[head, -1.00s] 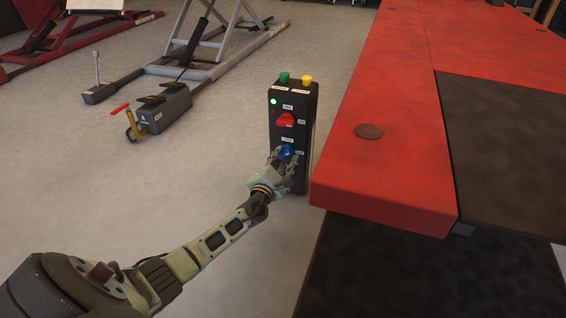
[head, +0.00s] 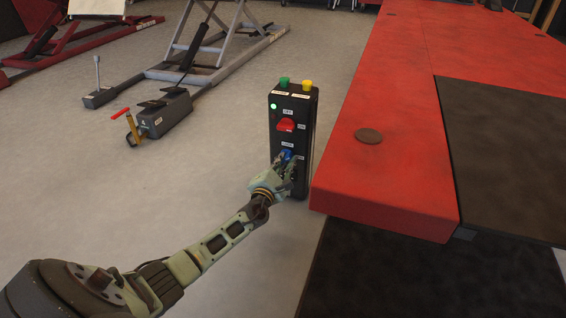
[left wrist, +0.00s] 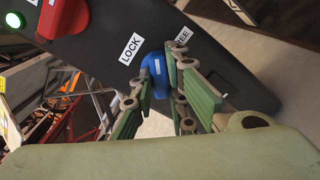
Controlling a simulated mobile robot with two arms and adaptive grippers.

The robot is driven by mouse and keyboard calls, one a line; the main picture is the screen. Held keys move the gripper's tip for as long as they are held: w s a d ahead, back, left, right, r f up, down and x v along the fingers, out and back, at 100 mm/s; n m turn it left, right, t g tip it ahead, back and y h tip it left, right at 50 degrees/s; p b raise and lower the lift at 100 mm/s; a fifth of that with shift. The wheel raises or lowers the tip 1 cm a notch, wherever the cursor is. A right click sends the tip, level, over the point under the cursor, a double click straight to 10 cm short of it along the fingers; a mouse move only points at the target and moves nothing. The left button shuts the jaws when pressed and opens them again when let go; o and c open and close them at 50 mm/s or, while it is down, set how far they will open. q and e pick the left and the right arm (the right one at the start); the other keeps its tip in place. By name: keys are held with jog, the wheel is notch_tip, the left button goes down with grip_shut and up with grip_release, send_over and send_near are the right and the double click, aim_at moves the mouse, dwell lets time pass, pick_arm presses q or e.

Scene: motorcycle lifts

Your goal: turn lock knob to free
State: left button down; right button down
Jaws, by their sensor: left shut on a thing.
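The black control box (head: 276,178) stands upright beside the red lift table. Its blue lock knob (head: 286,154) is on the lower front, under a white label and partly covered by my fingers. My left gripper (head: 287,166) is shut on this knob. The left wrist view shows the blue knob (left wrist: 156,66) between the green-padded fingers (left wrist: 161,78). The LOCK label (left wrist: 131,48) is to its left and the FREE label (left wrist: 182,38) to its upper right, partly behind a finger. I cannot tell exactly where the knob points. My right gripper is not in view.
The box also has a red switch (head: 286,125), a lit green lamp (head: 273,106), a green button (head: 284,81) and a yellow button (head: 307,84). The red table (head: 385,190) is close on the right. A grey foot pump unit (head: 166,115) is at left; the near-left floor is clear.

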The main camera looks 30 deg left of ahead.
pick_arm(q)
jog(key=m+p, duration=0.5)
jog(key=m, duration=0.3)
jog(key=shift+r+p, duration=0.1)
jog(key=shift+p, duration=0.2)
dwell(0.3)
jog(key=shift+m, duration=0.3)
jog(key=c, duration=1.7)
grip_release()
